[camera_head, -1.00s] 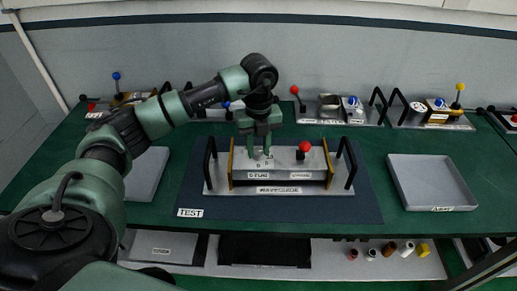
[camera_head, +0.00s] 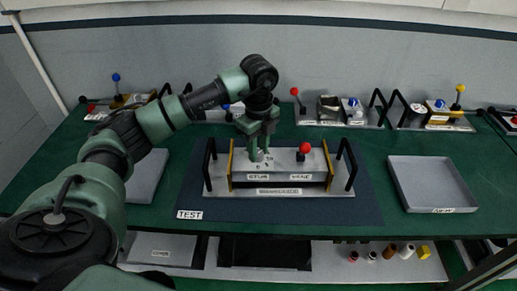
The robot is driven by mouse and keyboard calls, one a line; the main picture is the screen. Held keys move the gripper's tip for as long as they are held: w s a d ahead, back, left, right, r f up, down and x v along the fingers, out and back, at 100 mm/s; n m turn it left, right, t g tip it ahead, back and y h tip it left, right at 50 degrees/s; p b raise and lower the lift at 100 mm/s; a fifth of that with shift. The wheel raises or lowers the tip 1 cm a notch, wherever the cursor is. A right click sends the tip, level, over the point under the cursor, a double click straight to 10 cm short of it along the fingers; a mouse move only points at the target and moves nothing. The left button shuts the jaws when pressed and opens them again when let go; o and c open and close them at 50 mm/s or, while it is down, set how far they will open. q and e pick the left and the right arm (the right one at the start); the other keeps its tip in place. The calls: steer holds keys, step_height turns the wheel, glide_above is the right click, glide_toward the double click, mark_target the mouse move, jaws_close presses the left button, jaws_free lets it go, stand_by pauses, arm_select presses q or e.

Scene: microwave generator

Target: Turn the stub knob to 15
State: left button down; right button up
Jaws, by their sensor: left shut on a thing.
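The waveguide unit (camera_head: 280,192) is a silver block with black side handles and brass-coloured end plates. It sits on the dark blue TEST mat (camera_head: 345,212). Its front carries the labels STUB (camera_head: 258,177) and VANE (camera_head: 300,177). A red ball lever (camera_head: 305,148) stands above the VANE label. My left gripper (camera_head: 261,157) points down over the STUB side, shut on the stub knob. The knob is mostly hidden between the fingers. Small dial marks show around it but are too small to read. My right gripper is not in view.
A grey tray (camera_head: 400,198) lies right of the mat, and another grey tray (camera_head: 150,178) lies left, partly behind my arm. Other units with levers (camera_head: 340,110) line the back. Several small parts (camera_head: 390,250) sit on the shelf below.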

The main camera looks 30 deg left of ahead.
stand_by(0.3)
arm_select(q)
steer(key=c, duration=1.1)
jaws_free()
steer(key=shift+o, duration=0.2)
step_height(320, 180, up, 7)
steer(key=shift+f+b, duration=0.1)
steer(key=shift+b, duration=0.8)
steer(key=shift+r, duration=0.55)
steer(key=shift+s, duration=0.1)
